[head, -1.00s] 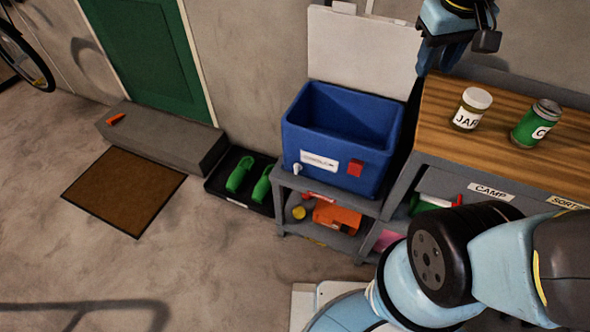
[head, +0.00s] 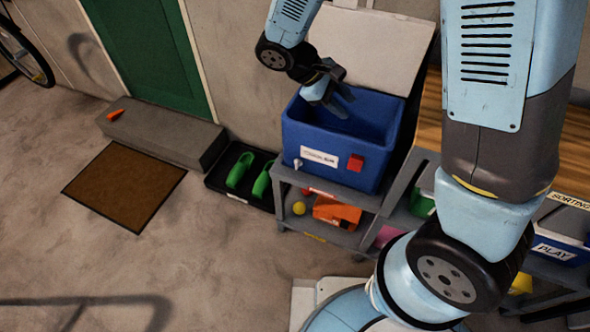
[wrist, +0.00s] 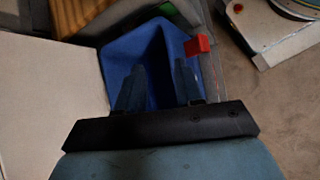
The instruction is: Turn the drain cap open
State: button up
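The blue bin (head: 300,139) stands on a grey shelf with its pale lid (head: 368,50) raised against the wall. A small white fitting (head: 298,163) is low on its front left, and a red block-like part (head: 355,162) is on its front right. I cannot tell for certain which of these is the drain cap. The red part (wrist: 198,45) sticks out from the bin in the wrist view. My gripper (head: 334,97) is above the bin's opening, fingers pointing down. Its fingers (wrist: 158,86) are apart with nothing between them, and it is away from both front parts.
Green clogs (head: 240,170) lie in a black tray left of the shelf. An orange item (head: 336,212) and a yellow ball (head: 299,208) are on the lower shelf. A wooden worktop (head: 430,110) is at right, partly behind my arm. The floor in front is clear.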

jog(key=s+a+f+n+t+h, duration=0.25)
jog(key=a+f+n+t, duration=0.6)
jog(key=f, duration=0.75)
jog(key=n+t+y, duration=0.5)
jog(key=n+t, duration=0.3)
jog(key=n, duration=0.4)
send_near(296, 166)
jog(key=x, duration=0.8)
jog(key=shift+w, duration=0.2)
grip_shut()
jog(key=shift+d, duration=0.3)
jog(key=shift+a, duration=0.15)
